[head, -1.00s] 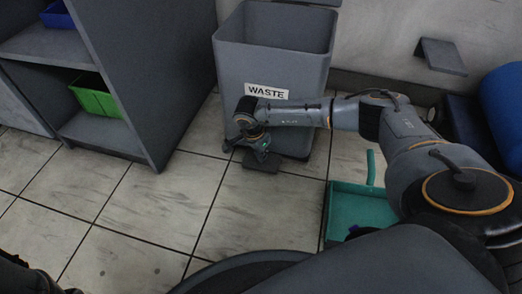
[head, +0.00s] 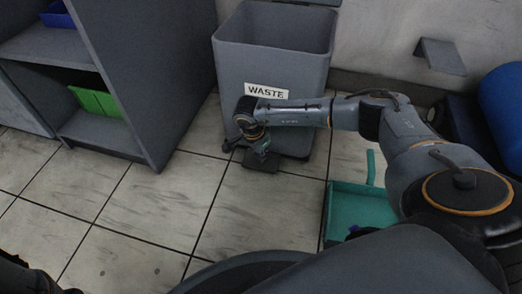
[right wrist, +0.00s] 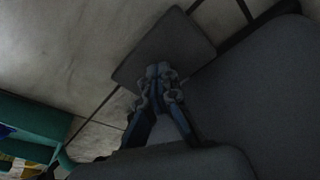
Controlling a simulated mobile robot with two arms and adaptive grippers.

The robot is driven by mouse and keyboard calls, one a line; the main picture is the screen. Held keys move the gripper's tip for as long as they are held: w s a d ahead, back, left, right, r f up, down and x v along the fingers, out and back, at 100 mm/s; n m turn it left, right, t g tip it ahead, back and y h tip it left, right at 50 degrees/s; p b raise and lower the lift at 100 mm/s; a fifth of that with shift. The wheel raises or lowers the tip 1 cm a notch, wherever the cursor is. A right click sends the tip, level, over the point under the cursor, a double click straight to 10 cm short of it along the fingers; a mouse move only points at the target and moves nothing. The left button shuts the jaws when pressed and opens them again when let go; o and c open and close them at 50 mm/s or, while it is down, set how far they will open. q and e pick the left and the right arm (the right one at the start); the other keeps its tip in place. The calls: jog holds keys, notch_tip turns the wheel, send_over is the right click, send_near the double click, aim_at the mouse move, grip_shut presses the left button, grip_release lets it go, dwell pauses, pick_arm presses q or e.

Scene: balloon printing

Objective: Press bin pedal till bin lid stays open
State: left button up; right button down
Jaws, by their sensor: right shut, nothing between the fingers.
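The grey waste bin (head: 272,68) with a "WASTE" label stands against the back wall in the head view. Its lid (head: 312,2) shows only as an edge at the top of the frame, behind the open mouth; the bin's inside is visible. The dark flat pedal (head: 262,162) juts out at the bin's front foot; it also shows in the right wrist view (right wrist: 150,50). My right gripper (head: 262,152) is shut and empty, pointing down over the pedal. In the right wrist view its fingertips (right wrist: 160,72) overlap the pedal; contact is hard to tell.
A grey shelf unit (head: 135,75) with a green bin (head: 95,101) and a blue bin (head: 58,14) stands to the left. A teal dustpan-like tray (head: 358,208) lies on the floor right of the pedal. A blue cylinder (head: 503,100) is at the right edge. Tiled floor at front left is clear.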

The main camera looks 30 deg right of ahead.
notch_tip(320, 180, up, 8)
jog(key=p, duration=0.7)
dwell(0.3)
